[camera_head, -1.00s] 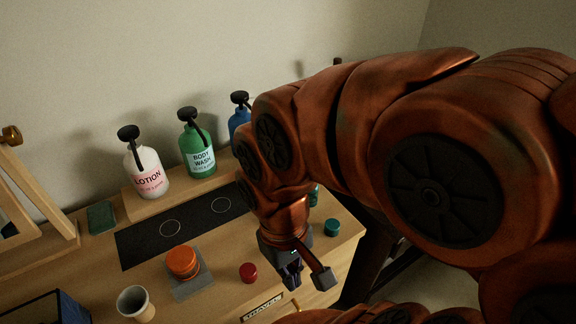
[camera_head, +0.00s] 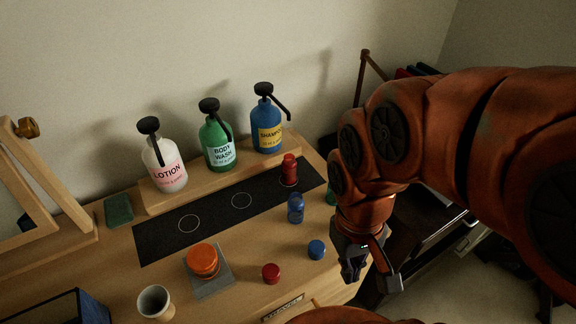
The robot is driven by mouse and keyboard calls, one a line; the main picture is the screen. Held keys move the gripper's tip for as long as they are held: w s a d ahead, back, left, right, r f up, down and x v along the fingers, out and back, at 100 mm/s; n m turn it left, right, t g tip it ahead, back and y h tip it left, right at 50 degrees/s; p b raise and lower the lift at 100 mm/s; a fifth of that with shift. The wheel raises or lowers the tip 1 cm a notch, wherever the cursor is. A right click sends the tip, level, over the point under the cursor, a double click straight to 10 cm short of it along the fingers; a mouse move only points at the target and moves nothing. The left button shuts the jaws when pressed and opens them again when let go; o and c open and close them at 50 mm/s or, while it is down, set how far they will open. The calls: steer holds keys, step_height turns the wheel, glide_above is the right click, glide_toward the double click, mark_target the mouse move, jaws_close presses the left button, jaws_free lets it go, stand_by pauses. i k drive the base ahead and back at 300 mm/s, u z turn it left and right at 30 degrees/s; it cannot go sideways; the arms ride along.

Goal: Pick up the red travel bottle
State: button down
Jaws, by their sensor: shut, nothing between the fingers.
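The red travel bottle (camera_head: 289,170) stands upright on the right-hand circle of the black mat (camera_head: 215,225), in front of the blue shampoo bottle. It has no visible contact with my gripper. My gripper (camera_head: 370,280) is shut and empty at the right edge of the dresser, pointing down, to the right of and nearer than the red bottle. A red cap (camera_head: 270,273) lies near the dresser's front edge.
A small blue bottle (camera_head: 295,208) stands in front of the red one. A green bottle (camera_head: 333,192) is partly hidden by my arm. Pump bottles for lotion (camera_head: 165,170), body wash (camera_head: 217,146) and shampoo (camera_head: 266,128) stand behind. A blue cap (camera_head: 317,249) lies left of my gripper.

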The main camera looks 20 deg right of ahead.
mark_target(289, 164)
steer(key=k, duration=1.3)
steer(key=u, duration=0.4)
steer(key=i, duration=0.75)
steer(key=u, duration=0.7)
